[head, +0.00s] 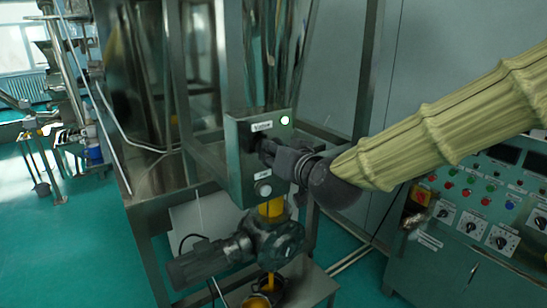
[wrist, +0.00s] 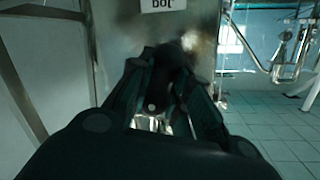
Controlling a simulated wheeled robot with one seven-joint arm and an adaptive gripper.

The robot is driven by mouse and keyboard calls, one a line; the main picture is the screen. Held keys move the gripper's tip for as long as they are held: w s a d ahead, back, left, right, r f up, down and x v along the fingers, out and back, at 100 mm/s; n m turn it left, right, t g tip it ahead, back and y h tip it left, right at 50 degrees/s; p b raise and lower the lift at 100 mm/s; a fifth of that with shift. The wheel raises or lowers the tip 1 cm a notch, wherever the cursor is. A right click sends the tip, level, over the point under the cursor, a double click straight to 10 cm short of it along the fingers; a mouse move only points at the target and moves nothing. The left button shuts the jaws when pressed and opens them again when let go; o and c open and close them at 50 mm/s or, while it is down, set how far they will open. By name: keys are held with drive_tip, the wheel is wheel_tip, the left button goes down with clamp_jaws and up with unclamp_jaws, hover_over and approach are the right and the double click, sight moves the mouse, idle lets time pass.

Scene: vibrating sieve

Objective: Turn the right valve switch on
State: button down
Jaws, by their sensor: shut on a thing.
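The small grey-green control box (head: 240,172) stands mid-picture in the head view. Its face has an upper label (head: 262,126), a lit green lamp (head: 284,120) and a round button (head: 263,189) low down. My gripper (head: 266,149) is at the box face between the upper label and the button. In the wrist view my gripper (wrist: 173,66) has its fingers closed around a dark knob, which looks like the valve switch (wrist: 187,41). The fingers hide most of the switch, and its turned angle cannot be told. An upside-down label (wrist: 162,4) shows above it.
A motor unit (head: 205,262) and a yellow pipe (head: 271,209) sit below the box. A metal frame (head: 368,70) stands behind. A large control console (head: 470,245) with several knobs and buttons is at the right. Green floor is open at the left.

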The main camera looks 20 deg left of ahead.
drive_tip(key=shift+m, duration=0.8)
drive_tip(key=shift+g+b, duration=0.3)
drive_tip(key=c, duration=1.3)
unclamp_jaws()
drive_tip(key=shift+d, duration=0.1)
drive_tip(key=v, duration=1.2)
